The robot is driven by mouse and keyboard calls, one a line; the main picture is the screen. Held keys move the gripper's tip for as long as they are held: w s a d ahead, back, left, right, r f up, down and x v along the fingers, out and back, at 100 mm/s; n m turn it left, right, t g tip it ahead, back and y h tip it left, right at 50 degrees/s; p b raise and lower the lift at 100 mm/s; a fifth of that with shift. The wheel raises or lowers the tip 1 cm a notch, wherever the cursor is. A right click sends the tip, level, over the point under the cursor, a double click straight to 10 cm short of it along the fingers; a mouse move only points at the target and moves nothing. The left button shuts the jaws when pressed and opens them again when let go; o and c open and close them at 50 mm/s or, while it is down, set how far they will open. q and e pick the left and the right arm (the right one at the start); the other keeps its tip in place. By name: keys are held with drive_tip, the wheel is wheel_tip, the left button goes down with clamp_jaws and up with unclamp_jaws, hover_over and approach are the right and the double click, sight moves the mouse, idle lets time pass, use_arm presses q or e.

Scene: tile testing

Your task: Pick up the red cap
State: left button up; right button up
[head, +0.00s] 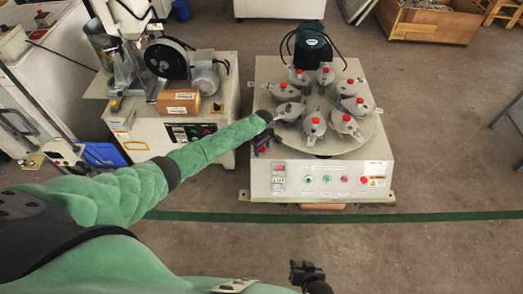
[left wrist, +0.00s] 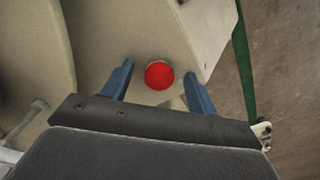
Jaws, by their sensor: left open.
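A round red cap (left wrist: 159,75) shows in the left wrist view between the two blue fingers of my left gripper (left wrist: 158,88), with space on both sides. The fingers are open and do not visibly touch it. In the head view my left gripper (head: 262,139) is over the front left corner of the turntable machine (head: 268,178), and a bit of the red cap (head: 262,149) shows beside it. Several other red caps (head: 325,66) top the grey holders on the turntable. My right gripper (head: 307,273) is at the bottom edge, away from the machine; its fingers are unclear.
The round turntable (head: 325,145) carries several grey holders just right of my left gripper. A dark green motor (head: 311,45) stands behind it.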

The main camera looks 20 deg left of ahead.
use_arm(q)
drive_tip(key=c, duration=1.1)
drive_tip(key=shift+o, duration=0.2)
drive_tip(key=shift+r, duration=0.1)
